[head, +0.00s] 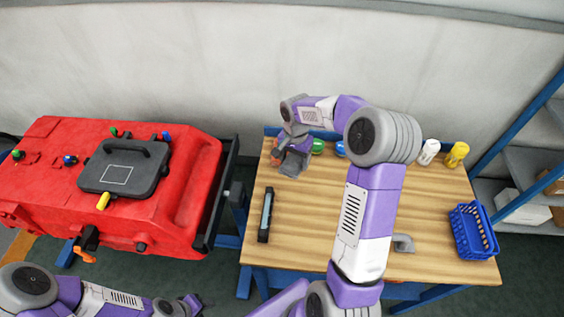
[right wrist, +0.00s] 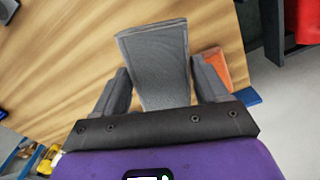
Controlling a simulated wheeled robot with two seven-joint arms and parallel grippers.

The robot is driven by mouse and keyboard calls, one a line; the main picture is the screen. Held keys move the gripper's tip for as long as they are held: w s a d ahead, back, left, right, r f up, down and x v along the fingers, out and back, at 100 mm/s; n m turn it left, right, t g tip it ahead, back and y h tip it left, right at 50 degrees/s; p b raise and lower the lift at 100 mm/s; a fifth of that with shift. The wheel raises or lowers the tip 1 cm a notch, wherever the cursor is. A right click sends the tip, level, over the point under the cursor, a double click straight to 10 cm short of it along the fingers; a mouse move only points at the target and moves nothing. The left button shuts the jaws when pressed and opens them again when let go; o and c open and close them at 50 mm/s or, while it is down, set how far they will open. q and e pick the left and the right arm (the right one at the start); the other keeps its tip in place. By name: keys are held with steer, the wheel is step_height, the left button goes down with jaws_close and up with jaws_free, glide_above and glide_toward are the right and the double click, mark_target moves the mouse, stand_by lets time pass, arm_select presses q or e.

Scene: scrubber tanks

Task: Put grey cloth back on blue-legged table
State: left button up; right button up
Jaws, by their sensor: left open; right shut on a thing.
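The grey cloth (right wrist: 155,62) is a folded grey block between the fingers of my right gripper (right wrist: 160,88) in the right wrist view. My right gripper (head: 292,163) is shut on it, over the far left corner of the blue-legged table (head: 312,220). My left gripper (head: 192,304) is open at the bottom left of the head view, away from the table, and partly cut off by the frame edge.
An orange item (right wrist: 213,68) lies beside the cloth. A dark long tool (head: 265,215) lies on the left side of the table. White (head: 428,152) and yellow (head: 456,154) bottles stand at the back; a blue basket (head: 473,232) is at the right. A red tank (head: 190,190) stands left.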

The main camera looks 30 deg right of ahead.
steer(key=shift+w+d, duration=0.15)
steer(key=shift+d, duration=0.15)
glide_above(294, 181)
steer(key=f, duration=0.5)
steer(key=shift+s+f+b, duration=0.2)
steer(key=shift+f+b, duration=0.05)
steer(key=shift+b, duration=0.1)
steer(key=shift+w+f, duration=0.1)
steer(key=shift+f, duration=2.05)
steer(key=shift+a, duration=0.1)
steer(key=shift+f+b, duration=0.15)
steer(key=shift+b, duration=0.25)
steer(key=o, duration=1)
